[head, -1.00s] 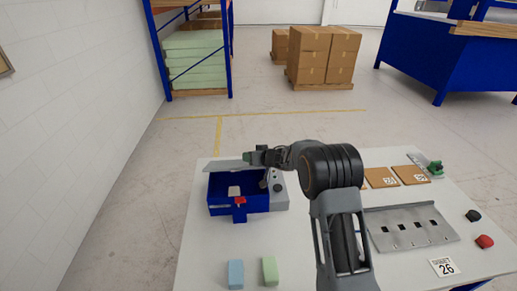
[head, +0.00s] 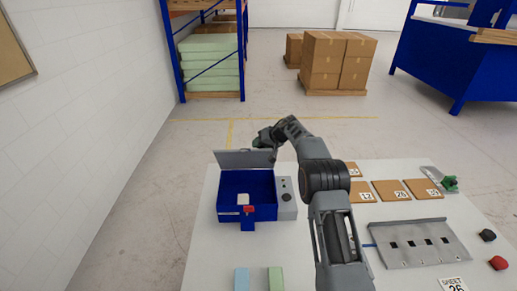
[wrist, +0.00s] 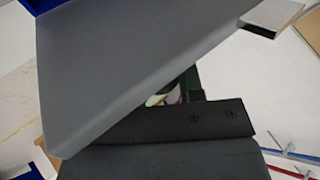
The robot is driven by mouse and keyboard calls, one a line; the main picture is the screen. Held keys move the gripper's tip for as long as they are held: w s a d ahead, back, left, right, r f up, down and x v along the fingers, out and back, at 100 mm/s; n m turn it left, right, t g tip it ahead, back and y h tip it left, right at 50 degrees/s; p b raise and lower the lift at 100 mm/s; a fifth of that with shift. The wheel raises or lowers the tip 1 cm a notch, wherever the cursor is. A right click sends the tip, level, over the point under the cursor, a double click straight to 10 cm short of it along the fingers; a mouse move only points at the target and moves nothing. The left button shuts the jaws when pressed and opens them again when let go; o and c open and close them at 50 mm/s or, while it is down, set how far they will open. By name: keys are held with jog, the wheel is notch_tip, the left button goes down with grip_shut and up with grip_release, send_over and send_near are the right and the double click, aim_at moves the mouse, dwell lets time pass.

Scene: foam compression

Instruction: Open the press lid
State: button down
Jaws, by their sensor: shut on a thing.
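The press is an open blue box (head: 228,214) at the left of the table, with a red part (head: 249,209) at its front. Its grey lid (head: 235,159) is hinged up at the back and stands steeply, showing its inner face. In the wrist view the lid (wrist: 130,65) fills the upper left as a grey plate, close to the dark gripper finger (wrist: 190,122). The exact grip contact is partly hidden.
A grey control panel (head: 287,207) with a black knob is on the press's right. Blue (head: 241,280) and green (head: 275,279) blocks lie in front. Numbered brown tiles (head: 391,191) and a slotted metal plate (head: 412,244) are right of my arm.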

jog(key=shift+w, duration=0.35)
jog(key=shift+r, duration=0.1)
dwell(0.3)
jog(key=c, duration=0.7)
grip_release()
jog(key=shift+g, duration=0.3)
jog(key=shift+c, duration=0.2)
jog(key=b+v, duration=0.2)
jog(key=v, duration=1.1)
jog(key=shift+s+d+r, duration=0.15)
jog(key=shift+d+r, duration=0.05)
jog(key=shift+r, duration=0.05)
